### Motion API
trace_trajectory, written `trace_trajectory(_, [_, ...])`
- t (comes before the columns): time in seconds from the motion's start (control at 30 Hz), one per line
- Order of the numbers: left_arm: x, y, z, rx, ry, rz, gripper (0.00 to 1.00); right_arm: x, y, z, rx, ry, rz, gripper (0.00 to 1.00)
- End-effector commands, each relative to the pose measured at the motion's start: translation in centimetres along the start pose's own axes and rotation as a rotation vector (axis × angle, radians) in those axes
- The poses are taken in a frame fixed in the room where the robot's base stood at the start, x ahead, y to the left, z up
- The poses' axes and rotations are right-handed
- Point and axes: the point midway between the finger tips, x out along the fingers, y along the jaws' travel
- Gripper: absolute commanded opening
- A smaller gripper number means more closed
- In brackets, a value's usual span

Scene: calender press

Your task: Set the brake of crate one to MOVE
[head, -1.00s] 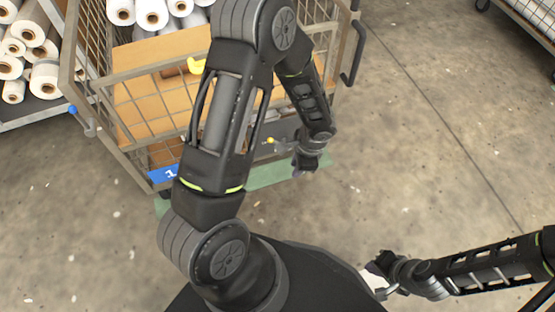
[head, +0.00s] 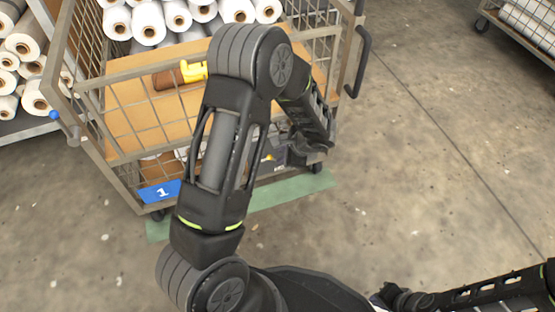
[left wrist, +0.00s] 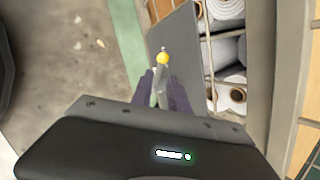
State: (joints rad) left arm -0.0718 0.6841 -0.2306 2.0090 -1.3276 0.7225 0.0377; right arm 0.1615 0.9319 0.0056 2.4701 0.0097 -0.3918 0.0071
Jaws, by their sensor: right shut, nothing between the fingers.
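Crate one (head: 118,163) is a wire-mesh trolley with a blue number 1 label (head: 160,191) on its lower front. Its brake lever has a yellow knob (head: 268,157), seen beside my left arm in the head view. In the left wrist view the yellow knob (left wrist: 162,58) tops a short grey lever against a grey plate (left wrist: 180,45). My left gripper (left wrist: 162,82) is open, its two dark fingers either side of the lever's line; contact cannot be told. In the head view my left gripper (head: 290,148) is mostly dark and unclear. My right gripper (head: 378,298) is shut and empty, low in the picture.
White rolls (head: 150,22) lie in the crate above a brown board (head: 130,100), with a yellow object (head: 193,71) on it. A green floor strip (head: 290,190) runs under the crate's front. Another trolley (head: 525,35) stands far right. Open floor lies to the right.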

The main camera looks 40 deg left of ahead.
Motion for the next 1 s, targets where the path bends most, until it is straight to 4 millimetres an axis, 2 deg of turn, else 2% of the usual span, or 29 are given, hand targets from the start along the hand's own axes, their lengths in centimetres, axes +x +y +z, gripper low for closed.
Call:
trace_trajectory(0.03, [1.2, 0.2, -0.1, 0.000, -0.002, 0.003, 0.21, 0.7, 0.2, 0.0, 0.000, 0.001, 0.000, 0.00])
trace_trajectory(0.1, [2.4, 0.2, -0.1, -0.001, -0.003, 0.002, 0.21, 1.2, 0.4, 0.0, 0.000, 0.004, 0.000, 0.00])
trace_trajectory(0.33, [5.1, 0.1, -0.1, 0.000, -0.001, 0.001, 0.21, 2.3, 0.7, -0.2, 0.001, 0.011, 0.000, 0.00])
trace_trajectory(0.67, [5.5, 0.1, 0.0, 0.000, 0.000, 0.001, 0.21, 2.3, 0.7, -0.2, 0.001, 0.013, 0.000, 0.00])
trace_trajectory(0.93, [5.5, 0.1, 0.0, 0.000, 0.000, 0.001, 0.00, 2.3, 0.7, -0.2, 0.001, 0.013, 0.000, 0.00])
trace_trajectory(1.0, [5.5, 0.1, 0.0, 0.000, 0.000, 0.001, 0.00, 2.3, 0.7, -0.2, 0.001, 0.013, 0.000, 0.00])
